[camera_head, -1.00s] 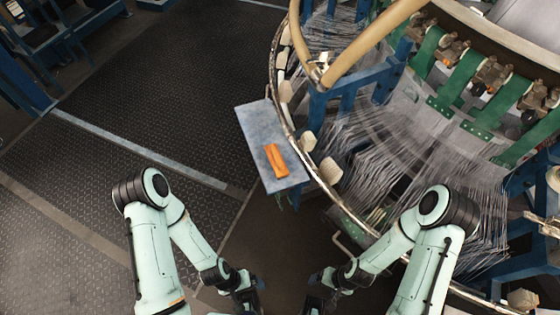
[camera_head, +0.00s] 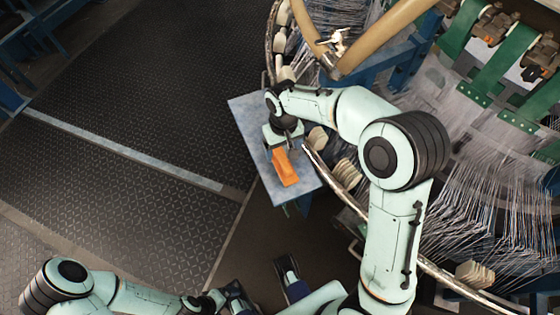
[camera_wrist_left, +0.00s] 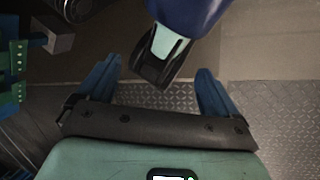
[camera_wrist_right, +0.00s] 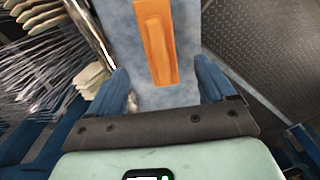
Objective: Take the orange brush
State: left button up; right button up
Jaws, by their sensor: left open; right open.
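The orange brush (camera_head: 285,168) lies on a small grey shelf (camera_head: 246,108) beside the loom. In the right wrist view the brush (camera_wrist_right: 157,42) lies lengthwise ahead of my right gripper (camera_wrist_right: 164,82), roughly between the lines of its two blue fingers. That gripper is open and empty, above the grey shelf (camera_wrist_right: 122,45). In the head view my right wrist is over the shelf, just behind the brush, and hides part of the shelf. My left gripper (camera_wrist_left: 155,75) is open and empty, low at the bottom of the head view, away from the brush.
The circular loom's metal rim (camera_head: 400,255) curves along the right of the shelf, with pale blocks (camera_head: 345,172) and many fine threads (camera_head: 470,200) by it. Patterned dark floor (camera_head: 150,110) is clear at left. A dark blue part of mine is near the left gripper.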

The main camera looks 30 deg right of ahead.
aim_at(282, 158)
notch_tip(282, 158, down, 4)
jog(key=shift+r+b, duration=0.1)
jog(key=shift+b, duration=0.2)
jog(key=shift+w+d+f+b, duration=0.1)
jog(key=shift+f+b, duration=0.1)
jog(key=shift+f, duration=0.7)
jog(key=shift+w+f+b, duration=0.15)
jog(key=shift+f+b, duration=0.1)
jog(key=shift+f, duration=0.7)
jog(key=shift+w+d+f+b, duration=0.1)
jog(key=shift+f+b, duration=0.1)
jog(key=shift+f, duration=0.7)
pick_arm(q)
jog(key=shift+w+a+f+t, duration=0.1)
jog(key=shift+w+f+t, duration=0.05)
jog(key=shift+w+f, duration=0.3)
jog(key=shift+w+a+f+t, duration=0.1)
jog(key=shift+w+f+t, duration=0.1)
jog(key=shift+f, duration=0.35)
pick_arm(e)
jog(key=shift+c, duration=0.3)
jog(key=shift+a, duration=0.1)
jog(key=c, duration=1.2)
